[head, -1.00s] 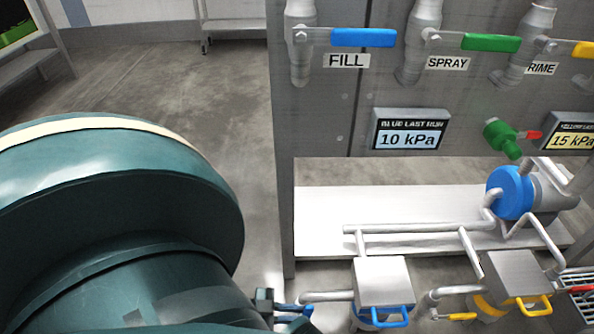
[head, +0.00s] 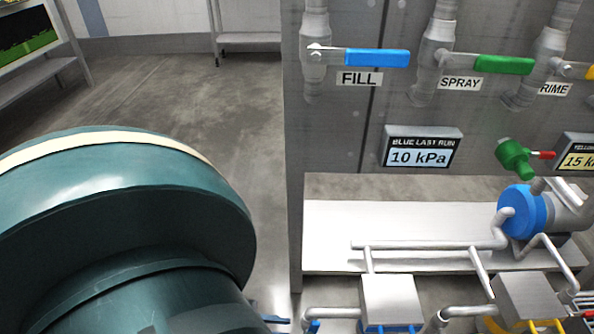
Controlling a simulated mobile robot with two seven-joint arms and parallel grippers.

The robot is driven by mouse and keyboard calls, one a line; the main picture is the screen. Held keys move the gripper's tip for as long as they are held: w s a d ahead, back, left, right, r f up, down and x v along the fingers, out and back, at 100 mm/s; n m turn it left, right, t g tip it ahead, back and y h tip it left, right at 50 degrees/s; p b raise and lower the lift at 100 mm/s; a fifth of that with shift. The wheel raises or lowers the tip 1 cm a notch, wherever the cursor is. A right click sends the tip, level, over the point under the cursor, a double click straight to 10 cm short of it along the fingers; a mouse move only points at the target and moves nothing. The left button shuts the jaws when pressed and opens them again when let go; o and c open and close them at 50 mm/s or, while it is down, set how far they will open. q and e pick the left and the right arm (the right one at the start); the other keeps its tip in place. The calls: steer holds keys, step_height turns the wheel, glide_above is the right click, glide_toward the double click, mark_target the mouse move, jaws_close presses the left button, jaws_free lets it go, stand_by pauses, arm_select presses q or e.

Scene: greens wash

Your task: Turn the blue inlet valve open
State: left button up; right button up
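Small blue parts (head: 272,319) show at the bottom edge, just right of my teal arm, by the pipe into the blue-handled canister (head: 390,298). They look like a valve lever, mostly cut off by the frame, so I cannot tell its position. A separate blue lever (head: 378,57) labelled FILL sits level on the wall panel, pointing right. My teal arm (head: 120,215) fills the lower left. Neither gripper can be made out.
The panel also has a green SPRAY lever (head: 504,65), a 10 kPa display (head: 421,148) and a small green valve (head: 515,157). A blue-capped pump (head: 522,211) and pipes stand by a white shelf (head: 325,235). Open floor (head: 180,95) lies left of the panel.

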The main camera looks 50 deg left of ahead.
arm_select(q)
steer(key=v, duration=0.7)
steer(key=shift+a, duration=0.1)
steer(key=shift+c, duration=0.2)
